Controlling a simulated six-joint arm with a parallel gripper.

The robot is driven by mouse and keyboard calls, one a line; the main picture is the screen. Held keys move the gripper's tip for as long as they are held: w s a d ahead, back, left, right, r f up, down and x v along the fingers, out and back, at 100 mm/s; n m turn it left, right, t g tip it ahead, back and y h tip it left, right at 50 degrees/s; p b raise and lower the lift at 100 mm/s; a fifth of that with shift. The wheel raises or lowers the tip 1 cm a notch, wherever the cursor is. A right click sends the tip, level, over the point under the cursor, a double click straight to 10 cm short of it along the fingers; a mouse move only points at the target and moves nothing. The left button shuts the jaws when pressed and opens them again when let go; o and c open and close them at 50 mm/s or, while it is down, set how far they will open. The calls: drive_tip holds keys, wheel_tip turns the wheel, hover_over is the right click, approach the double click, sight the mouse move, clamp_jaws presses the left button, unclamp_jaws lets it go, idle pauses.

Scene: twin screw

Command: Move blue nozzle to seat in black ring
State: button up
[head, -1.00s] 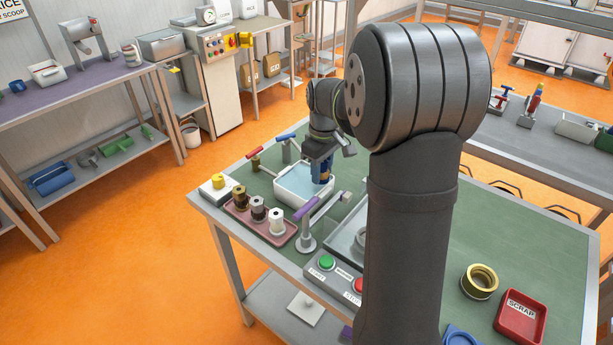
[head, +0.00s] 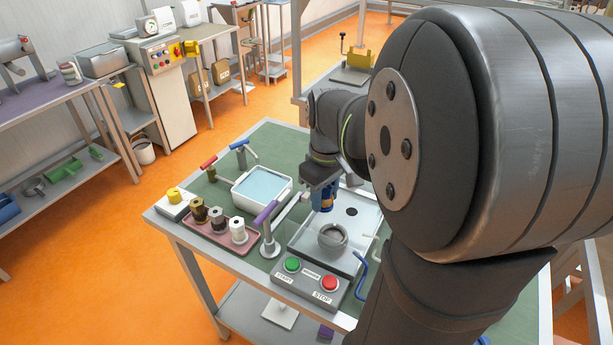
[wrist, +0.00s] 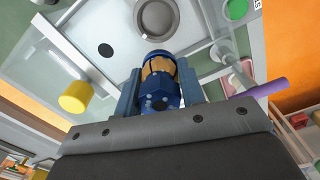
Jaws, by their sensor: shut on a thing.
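The blue nozzle (head: 327,200), with an orange-brown band, is held by my gripper (head: 322,196) above the pale tray's left part. In the wrist view the nozzle (wrist: 158,98) sits between both fingers, beads of water seem to be on it, and it is apart from the tray. A dark grey ring-shaped seat (head: 333,236) stands in the tray, in front of the nozzle in the head view. It also shows at the top of the wrist view (wrist: 140,20). A flat black round spot (head: 351,211) lies on the tray farther back. No other black ring is clear.
The pale tray (head: 301,247) has raised walls. A water basin (head: 240,194) and a purple-handled post (head: 268,216) stand to its left. A START/STOP box (head: 308,284) is in front. A yellow knob (wrist: 75,97) shows in the wrist view.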

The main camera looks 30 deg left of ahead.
drive_tip(key=shift+m, duration=0.7)
drive_tip(key=shift+s+d+f, duration=0.25)
drive_tip(key=shift+d+f, duration=0.3)
drive_tip(key=shift+f, duration=0.3)
drive_tip(key=shift+s+d+f, duration=0.2)
drive_tip(key=shift+d+f, duration=0.35)
drive_tip(key=shift+f, duration=0.3)
drive_tip(key=shift+s+d+f, duration=0.25)
drive_tip(key=shift+d+f, duration=0.3)
drive_tip(key=shift+f, duration=0.3)
drive_tip(key=shift+f, duration=0.85)
